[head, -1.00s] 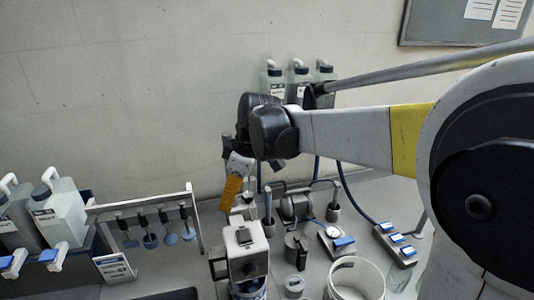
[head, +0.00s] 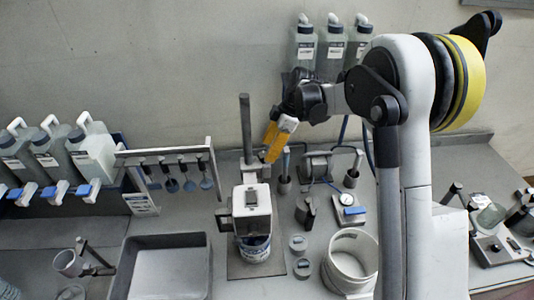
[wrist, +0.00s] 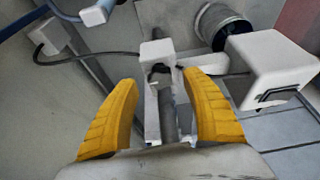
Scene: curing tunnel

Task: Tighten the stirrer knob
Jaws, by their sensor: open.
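The stirrer (head: 251,211) stands on a flat base plate, with a white motor head and a tall dark column (head: 245,130) behind it. In the wrist view its white head (wrist: 272,65) is at the right. A pale clamp block (wrist: 157,50) sits around the column, with a dark round part (wrist: 160,76), which looks like the knob, on it. My gripper (head: 275,148) is above and right of the head, close to the column. In the wrist view my gripper's yellow fingers (wrist: 160,85) are open and empty, one either side of the column, apart from the knob.
A labelled can (head: 254,250) stands under the stirrer head. A white bucket (head: 350,262) and a grey tray (head: 160,268) flank it. Jugs (head: 331,55) stand behind on the right; a ladle rack (head: 165,153) is at the left.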

